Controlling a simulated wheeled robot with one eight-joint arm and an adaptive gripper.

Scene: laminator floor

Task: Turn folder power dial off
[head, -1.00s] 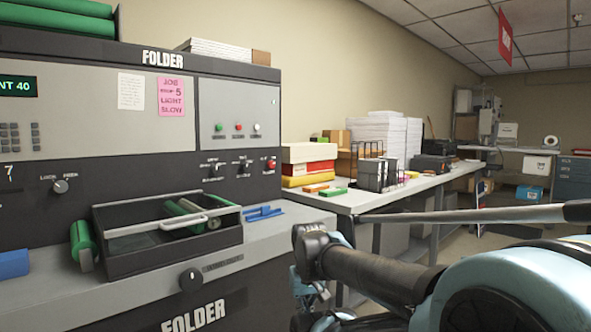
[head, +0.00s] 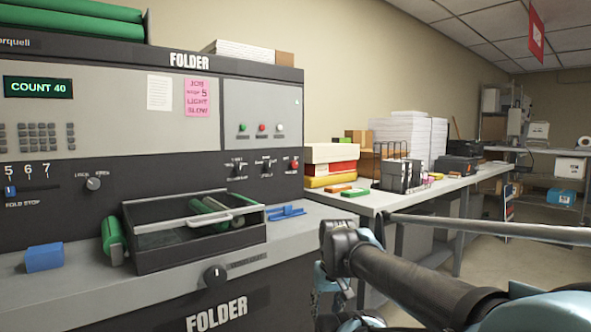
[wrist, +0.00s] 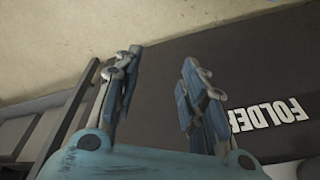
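The folder machine (head: 60,230) fills the left half of the head view. A round black dial (head: 215,276) with a light pointer mark sits on its lower front edge, above the large FOLDER lettering; the label beside it is too small to read. A smaller grey knob (head: 94,183) is on the dark upper panel. In the head view my arm reaches in from the lower right, to the right of the dial and apart from it; its fingers are mostly hidden. In the wrist view my gripper (wrist: 161,60) has its fingers apart with nothing between them, facing the FOLDER lettering (wrist: 270,113).
An open black tray (head: 190,258) with green rollers juts out above the dial. A blue block (head: 44,257) and blue clip (head: 286,212) lie on the ledge. A side table (head: 400,199) with boxes and paper stands to the right. Floor beyond it looks open.

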